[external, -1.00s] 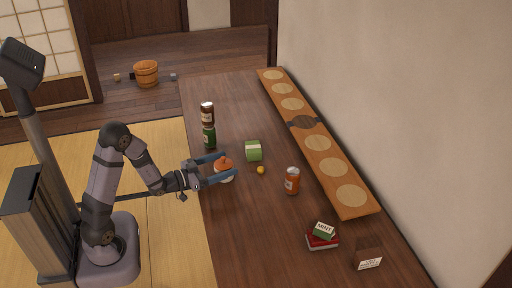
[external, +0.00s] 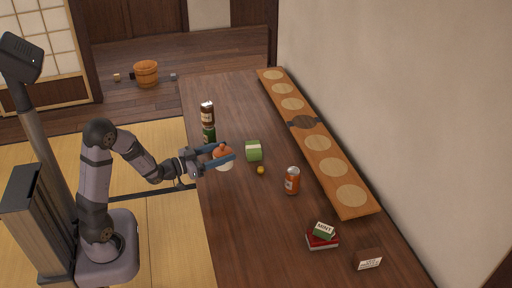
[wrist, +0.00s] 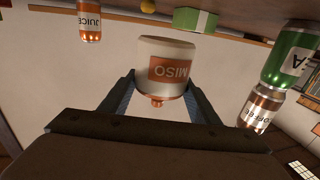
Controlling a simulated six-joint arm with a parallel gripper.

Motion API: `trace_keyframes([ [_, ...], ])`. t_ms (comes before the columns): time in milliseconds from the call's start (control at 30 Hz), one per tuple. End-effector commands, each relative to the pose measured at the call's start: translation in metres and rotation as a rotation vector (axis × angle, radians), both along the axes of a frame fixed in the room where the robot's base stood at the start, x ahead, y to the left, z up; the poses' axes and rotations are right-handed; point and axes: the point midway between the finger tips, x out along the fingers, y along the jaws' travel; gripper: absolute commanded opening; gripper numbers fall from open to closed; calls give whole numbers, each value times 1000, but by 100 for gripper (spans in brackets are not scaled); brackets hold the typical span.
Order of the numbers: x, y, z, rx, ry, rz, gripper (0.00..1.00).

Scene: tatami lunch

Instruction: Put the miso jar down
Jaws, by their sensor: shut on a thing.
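The miso jar (external: 226,167) is a white jar with an orange lid. It is upright, held over the near side of the table (external: 268,232). In the wrist view, which is upside down, the jar (wrist: 165,48) shows its orange MISO label, with the lid pointing down in the picture. My gripper (external: 229,151) is shut on the jar, one blue finger on each side of it. The fingers (wrist: 159,82) also show in the wrist view. Whether the jar's base touches the table cannot be told.
A dark coffee can (external: 207,113) stands on a green can (external: 208,135), close to my gripper. A green box (external: 253,151), a yellow ball (external: 261,170) and an orange juice can (external: 292,181) lie to the right. A long board (external: 345,175) with round pads runs along the wall.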

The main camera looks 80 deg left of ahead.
Motion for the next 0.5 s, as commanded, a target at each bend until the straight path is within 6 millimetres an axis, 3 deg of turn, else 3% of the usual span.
trace_keyframes([
  [33,0,0,15,6,-8,0,20],
  [200,0,0,35,5,-6,-1,20],
  [500,0,0,44,2,-4,0,20],
])
